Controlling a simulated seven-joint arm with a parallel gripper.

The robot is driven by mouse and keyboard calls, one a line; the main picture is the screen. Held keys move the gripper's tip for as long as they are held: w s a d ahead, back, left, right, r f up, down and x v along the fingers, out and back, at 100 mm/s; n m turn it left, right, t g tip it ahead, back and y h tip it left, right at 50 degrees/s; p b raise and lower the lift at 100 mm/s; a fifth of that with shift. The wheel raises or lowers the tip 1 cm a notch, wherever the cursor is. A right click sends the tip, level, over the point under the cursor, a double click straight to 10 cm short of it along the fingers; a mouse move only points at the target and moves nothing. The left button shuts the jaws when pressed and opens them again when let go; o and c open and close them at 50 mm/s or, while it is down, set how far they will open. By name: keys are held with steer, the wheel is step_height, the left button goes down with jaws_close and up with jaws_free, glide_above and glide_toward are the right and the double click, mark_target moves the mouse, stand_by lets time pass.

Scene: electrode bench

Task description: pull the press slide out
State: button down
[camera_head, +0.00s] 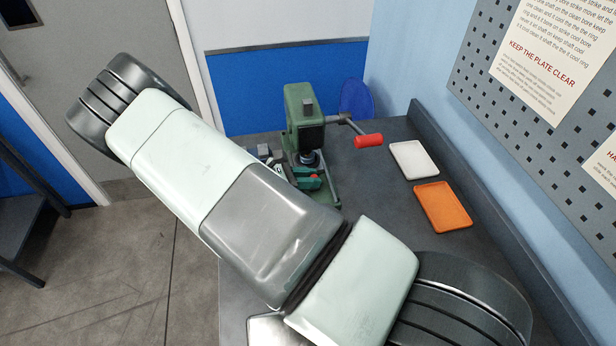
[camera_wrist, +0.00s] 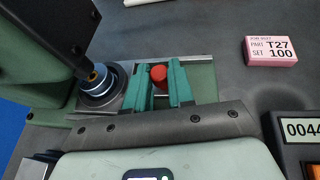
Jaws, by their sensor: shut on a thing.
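The green bench press (camera_head: 303,112) stands at the back of the bench in the head view. In the wrist view its dark ram (camera_wrist: 97,80) comes down at the left, with a blue-grey ring at its foot. A red knob (camera_wrist: 159,73), which looks like the slide's handle, sits just right of it. My gripper (camera_wrist: 162,75) has its teal fingers on either side of this knob and is shut on it. The fingers hide most of the slide, so how far out it stands I cannot tell. My gripper is small beneath the press in the head view (camera_head: 309,181).
The press lever's red grip (camera_head: 369,140) sticks out right. A white tray (camera_head: 413,159) and an orange tray (camera_head: 442,206) lie on the dark bench. The wrist view shows a pink box (camera_wrist: 270,51) and a counter (camera_wrist: 300,130). Bench between press and box is clear.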

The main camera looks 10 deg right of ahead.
steer(key=s, duration=1)
steer(key=shift+s, duration=0.25)
steer(key=c, duration=1)
jaws_free()
steer(key=shift+a, duration=0.15)
steer(key=v, duration=1)
steer(key=shift+a+r, duration=0.25)
